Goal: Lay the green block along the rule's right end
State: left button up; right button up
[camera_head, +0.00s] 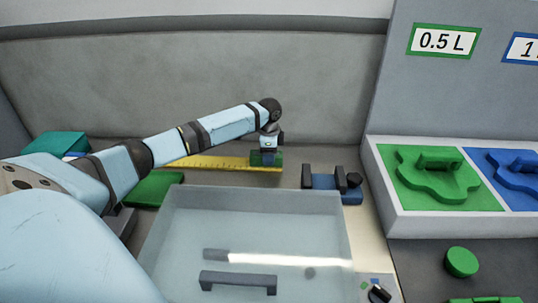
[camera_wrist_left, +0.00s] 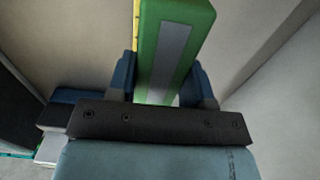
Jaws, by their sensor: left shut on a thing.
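The yellow rule (camera_head: 215,163) lies along the back of the worktop, partly hidden by my left arm. My left gripper (camera_head: 268,152) points down over the rule's right end, shut on the green block (camera_head: 256,159). In the left wrist view the green block (camera_wrist_left: 157,45), with a grey stripe, is between the blue fingers of the left gripper (camera_wrist_left: 165,88). A thin yellow strip of the rule (camera_wrist_left: 136,22) shows beside it. I cannot tell whether the block touches the worktop. My right gripper is out of view.
A clear-lidded box with a handle (camera_head: 238,283) stands in front of the rule. A blue fixture with black posts (camera_head: 325,182) is to the block's right. A green pad (camera_head: 153,189) lies at left. Green (camera_head: 446,193) and blue (camera_head: 510,165) trays stand further right.

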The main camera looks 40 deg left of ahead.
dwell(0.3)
pick_arm(q)
jog(key=o, duration=1)
notch_tip(320, 180, up, 12)
jog(key=shift+r+p, duration=0.1)
jog(key=shift+p, duration=0.25)
jog(key=shift+d, duration=0.1)
